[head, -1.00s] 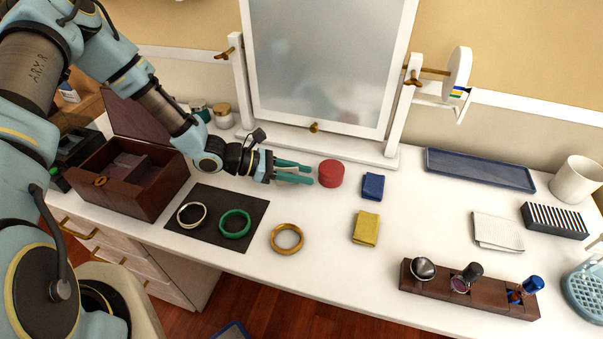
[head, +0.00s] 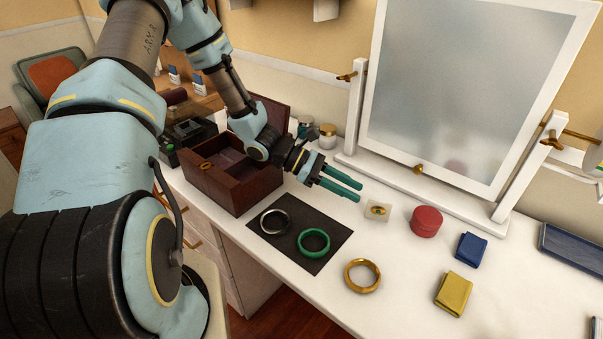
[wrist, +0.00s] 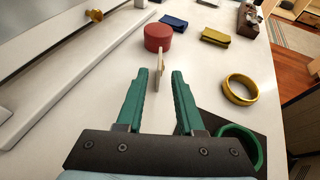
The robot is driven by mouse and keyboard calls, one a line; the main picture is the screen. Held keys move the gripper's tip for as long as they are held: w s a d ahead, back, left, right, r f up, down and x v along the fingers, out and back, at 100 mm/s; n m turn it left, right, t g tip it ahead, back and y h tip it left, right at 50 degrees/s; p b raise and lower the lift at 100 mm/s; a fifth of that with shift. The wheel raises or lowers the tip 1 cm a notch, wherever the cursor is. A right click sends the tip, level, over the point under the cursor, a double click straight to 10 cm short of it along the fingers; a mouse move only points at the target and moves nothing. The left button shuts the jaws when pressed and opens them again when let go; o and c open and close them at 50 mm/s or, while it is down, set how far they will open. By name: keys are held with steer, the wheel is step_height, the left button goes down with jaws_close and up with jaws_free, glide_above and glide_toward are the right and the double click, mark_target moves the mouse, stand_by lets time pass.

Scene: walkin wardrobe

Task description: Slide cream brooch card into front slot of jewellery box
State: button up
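The cream brooch card (head: 383,218) with a gold brooch stands on the white counter, left of the red round box. In the wrist view the card (wrist: 156,77) shows nearly edge-on, upright, just beyond and between the fingertips. My gripper (head: 357,191) has green fingers and is open and empty, left of the card; the wrist view (wrist: 160,76) shows a clear gap between the fingers. The dark red-brown jewellery box (head: 240,196) is open behind my gripper, lid raised. My wrist hides part of its inside, and I cannot make out the front slot.
The red round box (head: 426,222) is close beyond the card. A dark mat (head: 283,246) holds a silver and a green bangle; a gold bangle (head: 362,262) lies beside it. Blue (head: 470,250) and yellow (head: 454,290) packets lie rightward. The mirror stand (head: 425,190) runs along the back.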

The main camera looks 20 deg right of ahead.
steer(key=w+a+r+m+t+y, duration=0.1)
steer(key=a+r+m+t+y, duration=0.2)
steer(key=a, duration=0.8)
steer(key=w+a+r+m+t+y, duration=0.2)
steer(key=a+r+m+t+y, duration=0.1)
steer(key=a, duration=0.8)
steer(key=w+a+r+m+t+y, duration=0.1)
steer(key=a+r+m+t+y, duration=0.2)
steer(key=a+r, duration=0.4)
steer(key=a+m+y, duration=0.1)
steer(key=a+m, duration=0.1)
steer(key=a, duration=0.2)
steer(key=shift+w+a+m+y, duration=0.15)
steer(key=shift+w+m+y, duration=0.2)
steer(key=shift+m+y, duration=0.05)
steer(key=shift+o, duration=0.5)
steer(key=shift+a+r, duration=0.3)
steer(key=shift+a, duration=0.1)
